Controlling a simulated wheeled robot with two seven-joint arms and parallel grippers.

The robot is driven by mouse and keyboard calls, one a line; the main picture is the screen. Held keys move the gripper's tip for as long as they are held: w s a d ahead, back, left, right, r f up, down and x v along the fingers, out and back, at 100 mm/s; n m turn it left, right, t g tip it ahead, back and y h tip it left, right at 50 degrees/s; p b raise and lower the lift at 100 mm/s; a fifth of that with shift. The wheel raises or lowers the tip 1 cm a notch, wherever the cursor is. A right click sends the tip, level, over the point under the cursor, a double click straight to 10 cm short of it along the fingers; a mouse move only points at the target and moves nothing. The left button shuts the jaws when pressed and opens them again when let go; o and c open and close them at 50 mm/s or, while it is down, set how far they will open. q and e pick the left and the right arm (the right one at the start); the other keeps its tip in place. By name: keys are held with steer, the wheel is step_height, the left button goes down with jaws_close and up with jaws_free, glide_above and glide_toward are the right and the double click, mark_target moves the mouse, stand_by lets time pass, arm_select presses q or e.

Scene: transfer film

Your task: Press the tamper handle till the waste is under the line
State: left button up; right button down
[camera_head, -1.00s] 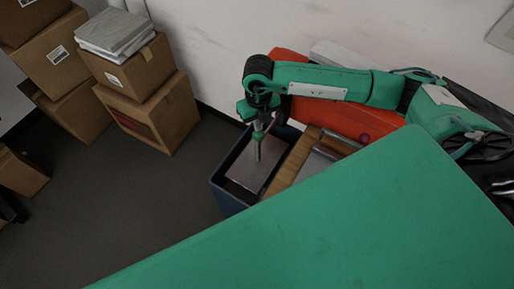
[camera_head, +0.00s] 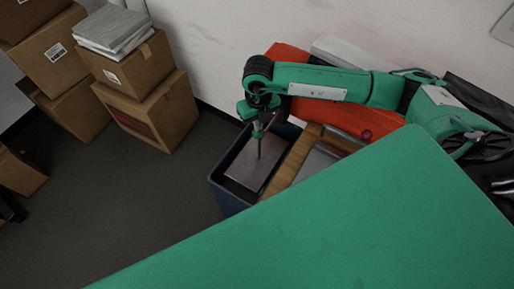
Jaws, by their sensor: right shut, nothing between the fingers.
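A dark blue bin (camera_head: 227,203) stands on the floor below the middle of the view. A flat greyish-brown tamper plate (camera_head: 247,176) lies inside it, below the rim. A thin grey upright rod, which looks like the tamper handle (camera_head: 259,152), rises from the plate. My right gripper (camera_head: 258,137) is shut and points down at the top of this rod; it looks small, and I cannot tell whether it touches. The fill line and the waste under the plate are hidden. My left gripper is not in view.
A wooden board (camera_head: 294,158) and a grey metal piece (camera_head: 318,162) lie right of the bin. An orange-red surface (camera_head: 340,118) is behind my right arm. Cardboard boxes (camera_head: 155,110) stand at the left. The grey floor (camera_head: 130,215) left of the bin is clear.

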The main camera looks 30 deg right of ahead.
mark_target(258, 138)
steer(key=shift+f+b, duration=3.3)
steer(key=shift+f, duration=0.7)
steer(key=shift+r+p, duration=1.85)
steer(key=shift+r, duration=1.35)
steer(key=shift+r+p, duration=1.95)
steer(key=shift+r, duration=2.1)
steer(key=shift+f, duration=0.1)
